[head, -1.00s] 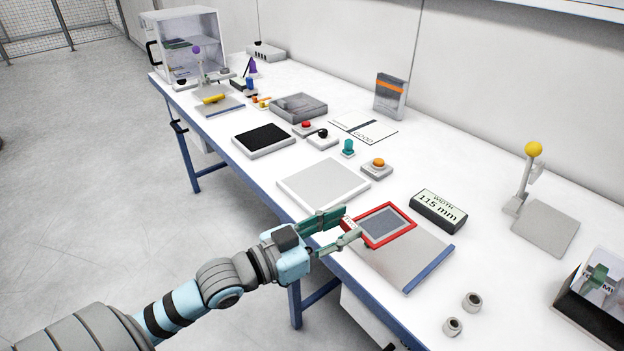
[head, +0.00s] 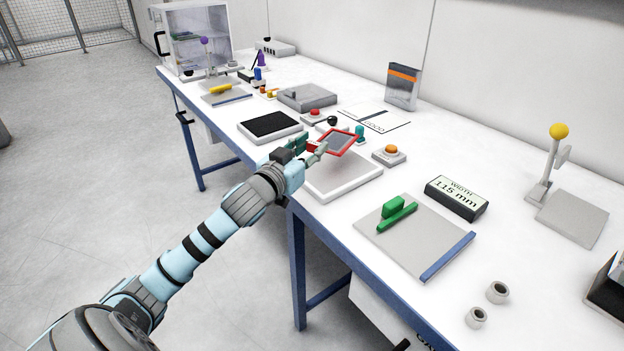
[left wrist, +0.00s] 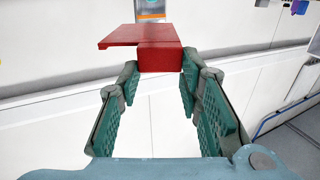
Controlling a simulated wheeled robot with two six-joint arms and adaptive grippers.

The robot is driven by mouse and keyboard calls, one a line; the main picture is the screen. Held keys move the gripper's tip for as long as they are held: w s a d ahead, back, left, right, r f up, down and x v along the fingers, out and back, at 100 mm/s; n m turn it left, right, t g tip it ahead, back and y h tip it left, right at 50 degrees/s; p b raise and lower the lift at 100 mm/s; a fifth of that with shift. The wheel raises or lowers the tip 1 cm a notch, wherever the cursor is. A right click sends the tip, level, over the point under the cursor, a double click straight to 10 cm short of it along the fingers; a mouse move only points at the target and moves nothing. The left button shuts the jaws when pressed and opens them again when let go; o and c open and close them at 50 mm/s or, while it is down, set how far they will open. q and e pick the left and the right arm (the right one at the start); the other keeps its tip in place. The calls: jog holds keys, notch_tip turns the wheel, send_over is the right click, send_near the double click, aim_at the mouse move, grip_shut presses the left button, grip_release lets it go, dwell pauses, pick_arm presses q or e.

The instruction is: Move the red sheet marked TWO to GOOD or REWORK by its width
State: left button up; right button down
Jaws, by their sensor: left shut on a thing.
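I cannot read the mark TWO. The width display (head: 456,196) reads 115 mm. The mat with the word GOOD (head: 385,122) lies behind the sheet, split by a dark strip; I cannot read REWORK on it. My right gripper is not in view.
A grey plate (head: 395,245) with a blue edge carries a green block (head: 396,212). A yellow-knobbed lever (head: 556,150) stands at right.

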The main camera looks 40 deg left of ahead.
aim_at(310, 180)
pick_arm(q)
notch_tip(310, 180, down, 6)
jog(key=shift+f+b, duration=0.15)
jog(key=shift+b, duration=0.9)
jog(key=o, duration=1.2)
jog(key=s+p, duration=0.1)
jog(key=s, duration=0.3)
jog(key=s+d+p, duration=0.1)
jog(key=s, duration=0.3)
jog(key=s+p, duration=0.1)
jog(key=s, duration=0.3)
jog(key=shift+d, duration=0.15)
